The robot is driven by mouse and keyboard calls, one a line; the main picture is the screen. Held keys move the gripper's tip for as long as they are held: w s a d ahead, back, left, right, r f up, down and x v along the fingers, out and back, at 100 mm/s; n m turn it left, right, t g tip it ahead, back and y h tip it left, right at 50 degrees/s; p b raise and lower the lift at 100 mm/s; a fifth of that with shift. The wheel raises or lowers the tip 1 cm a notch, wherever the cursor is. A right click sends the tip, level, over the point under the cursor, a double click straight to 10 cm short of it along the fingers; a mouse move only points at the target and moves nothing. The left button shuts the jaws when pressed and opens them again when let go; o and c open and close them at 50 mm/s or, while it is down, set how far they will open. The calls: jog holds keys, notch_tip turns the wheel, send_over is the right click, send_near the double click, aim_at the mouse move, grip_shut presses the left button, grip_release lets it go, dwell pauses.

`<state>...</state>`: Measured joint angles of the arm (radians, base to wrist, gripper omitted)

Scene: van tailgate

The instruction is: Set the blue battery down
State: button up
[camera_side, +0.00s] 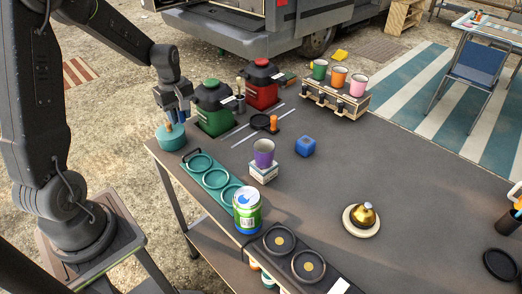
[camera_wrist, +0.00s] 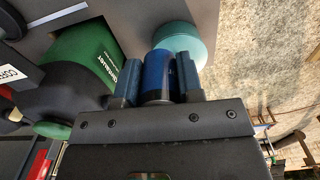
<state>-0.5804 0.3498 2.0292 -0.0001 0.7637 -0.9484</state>
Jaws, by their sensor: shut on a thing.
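My gripper (camera_side: 176,108) is at the left end of the dark table, just above a round teal container (camera_side: 171,138). In the wrist view my gripper (camera_wrist: 157,78) is shut on the blue battery (camera_wrist: 157,72), with one finger on each side of it. The teal container (camera_wrist: 182,38) shows behind the battery's far end. I cannot tell whether the battery touches it. In the side view the battery is mostly hidden between the fingers.
A green canister (camera_side: 213,113) stands close right of my gripper, with a red canister (camera_side: 262,88) beyond. A teal tray with rings (camera_side: 215,178), a can (camera_side: 247,215) and a purple cup (camera_side: 264,155) are nearer. The table's left edge is close; its right middle has free room.

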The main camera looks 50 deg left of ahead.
notch_tip(320, 180, up, 6)
jog(key=shift+w+f, duration=0.1)
jog(key=shift+f, duration=0.15)
jog(key=w+d+m, duration=0.3)
jog(key=w+d, duration=0.2)
jog(key=w, duration=0.1)
jog(key=m, duration=1.2)
send_over(310, 187)
notch_tip(310, 187, down, 12)
jog(key=shift+r, duration=0.1)
jog(key=shift+f, duration=2.15)
jog(key=shift+f, duration=0.1)
